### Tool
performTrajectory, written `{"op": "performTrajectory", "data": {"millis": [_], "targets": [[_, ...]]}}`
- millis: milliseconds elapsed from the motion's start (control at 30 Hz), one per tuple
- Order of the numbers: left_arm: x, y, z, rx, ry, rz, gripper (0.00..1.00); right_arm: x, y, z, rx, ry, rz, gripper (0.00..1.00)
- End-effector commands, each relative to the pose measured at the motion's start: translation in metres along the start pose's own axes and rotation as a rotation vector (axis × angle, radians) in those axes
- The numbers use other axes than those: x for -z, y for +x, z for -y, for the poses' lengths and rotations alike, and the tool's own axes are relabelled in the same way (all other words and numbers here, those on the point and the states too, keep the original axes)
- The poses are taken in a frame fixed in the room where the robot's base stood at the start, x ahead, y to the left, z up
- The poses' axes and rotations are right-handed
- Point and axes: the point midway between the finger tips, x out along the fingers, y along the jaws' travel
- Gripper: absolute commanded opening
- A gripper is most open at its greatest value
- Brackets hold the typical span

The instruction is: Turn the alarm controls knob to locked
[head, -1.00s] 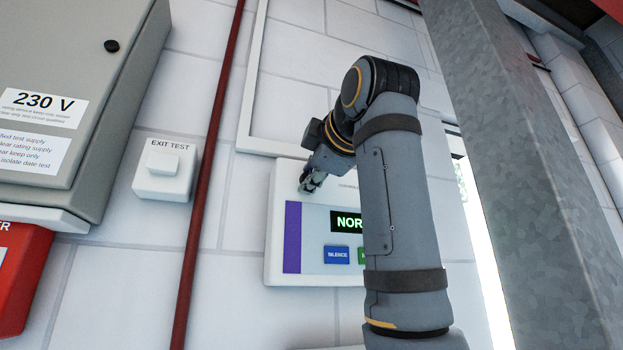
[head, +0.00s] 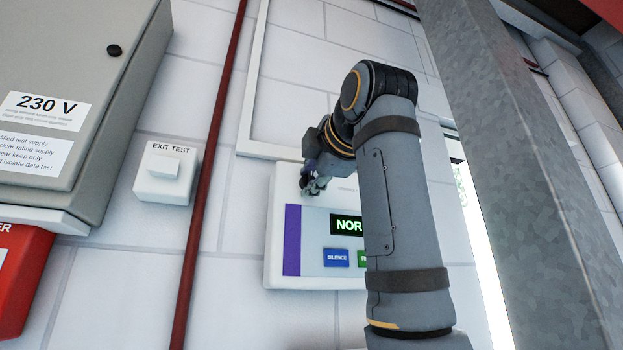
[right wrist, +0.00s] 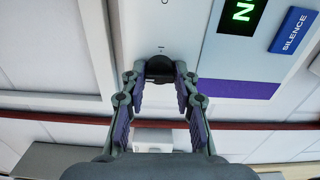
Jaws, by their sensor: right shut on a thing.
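The white alarm panel (head: 274,262) is on the tiled wall, with a purple strip at its left, a green-lit display reading "NOR" and a blue SILENCE button. My right arm hides its right part. My right gripper (head: 313,190) is at the panel's upper left. In the right wrist view, a dark round knob (right wrist: 160,68) sits between the tips of my right gripper (right wrist: 160,79), which is shut on it. Small markings beside the knob are too small to read. The knob's setting cannot be told. My left gripper is not in view.
A red pipe (head: 208,170) runs down the wall left of the panel. Further left are an EXIT TEST box (head: 165,172) and a grey 230 V cabinet (head: 100,75). A galvanised column (head: 515,170) stands close at the right.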

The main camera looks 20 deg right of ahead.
Motion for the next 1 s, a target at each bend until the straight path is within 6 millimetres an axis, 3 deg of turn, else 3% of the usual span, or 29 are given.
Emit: {"op": "performTrajectory", "data": {"millis": [33,67,200,567,667,1000], "targets": [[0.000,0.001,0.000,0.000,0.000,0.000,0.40,0.002,0.002,0.004,0.012,-0.001,-0.004,0.00],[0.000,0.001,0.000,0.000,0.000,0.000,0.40,0.002,0.002,0.004,0.012,-0.001,-0.004,0.31],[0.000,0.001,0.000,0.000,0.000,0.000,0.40,0.002,0.001,0.004,0.010,-0.001,-0.003,0.50],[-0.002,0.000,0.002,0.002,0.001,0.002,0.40,0.001,-0.004,0.001,0.004,0.001,-0.001,0.51],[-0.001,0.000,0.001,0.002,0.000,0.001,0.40,0.001,-0.020,0.000,0.001,0.000,-0.002,0.51],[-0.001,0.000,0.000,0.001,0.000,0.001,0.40,0.002,-0.099,0.001,0.003,0.000,-0.002,0.51]]}}
